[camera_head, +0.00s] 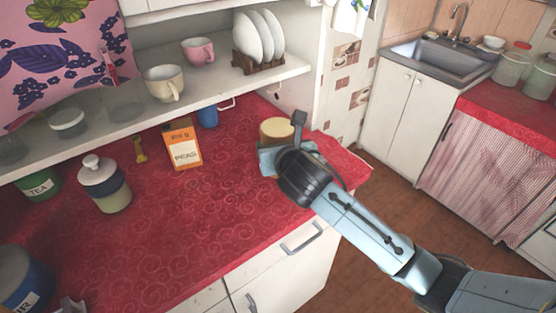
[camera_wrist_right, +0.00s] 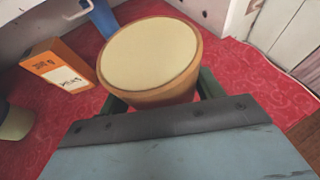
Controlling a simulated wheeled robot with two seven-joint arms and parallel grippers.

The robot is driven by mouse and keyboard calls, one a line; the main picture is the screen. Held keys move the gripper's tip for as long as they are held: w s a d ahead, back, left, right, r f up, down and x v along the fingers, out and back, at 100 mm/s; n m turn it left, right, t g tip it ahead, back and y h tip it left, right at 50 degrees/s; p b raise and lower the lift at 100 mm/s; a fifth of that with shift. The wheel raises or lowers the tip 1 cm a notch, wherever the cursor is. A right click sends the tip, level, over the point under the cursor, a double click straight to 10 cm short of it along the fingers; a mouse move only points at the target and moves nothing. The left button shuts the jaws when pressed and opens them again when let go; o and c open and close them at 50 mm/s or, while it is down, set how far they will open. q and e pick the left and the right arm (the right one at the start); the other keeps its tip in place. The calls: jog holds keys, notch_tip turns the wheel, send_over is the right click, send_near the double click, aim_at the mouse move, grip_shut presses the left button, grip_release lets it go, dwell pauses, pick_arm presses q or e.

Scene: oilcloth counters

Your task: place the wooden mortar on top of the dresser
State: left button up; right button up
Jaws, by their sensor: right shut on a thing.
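The wooden mortar (camera_head: 277,130) is a round, tan-brown vessel with a pale cream top face. It stands out at the back right of the red-topped dresser (camera_head: 230,215), near its right end. My right gripper (camera_head: 272,152) reaches in from the right and is shut on the mortar. In the right wrist view the mortar (camera_wrist_right: 150,55) sits between the dark green fingers, and its round top faces the camera. The mortar's lower part is hidden by my gripper, so I cannot tell whether it touches the red top. My left gripper is not in view.
An orange box (camera_head: 182,146), a blue cup (camera_head: 208,117) and a lidded jar (camera_head: 104,183) stand on the red top. A white shelf (camera_head: 130,113) with cups and plates overhangs its back. The front middle of the top is clear. A sink (camera_head: 437,60) is at the far right.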

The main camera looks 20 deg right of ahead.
notch_tip(320, 180, down, 3)
jog(key=shift+f+b, duration=0.2)
jog(key=shift+b, duration=0.2)
jog(key=shift+f, duration=0.15)
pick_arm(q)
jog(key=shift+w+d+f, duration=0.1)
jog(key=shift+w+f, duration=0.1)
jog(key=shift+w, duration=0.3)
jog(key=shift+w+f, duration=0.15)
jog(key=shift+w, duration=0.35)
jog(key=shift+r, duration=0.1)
pick_arm(e)
jog(key=shift+f, duration=0.1)
jog(key=o, duration=1.1)
pick_arm(q)
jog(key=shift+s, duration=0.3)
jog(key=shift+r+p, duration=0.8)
jog(key=shift+p, duration=0.1)
pick_arm(e)
jog(key=v, duration=1.2)
jog(key=shift+a, duration=0.1)
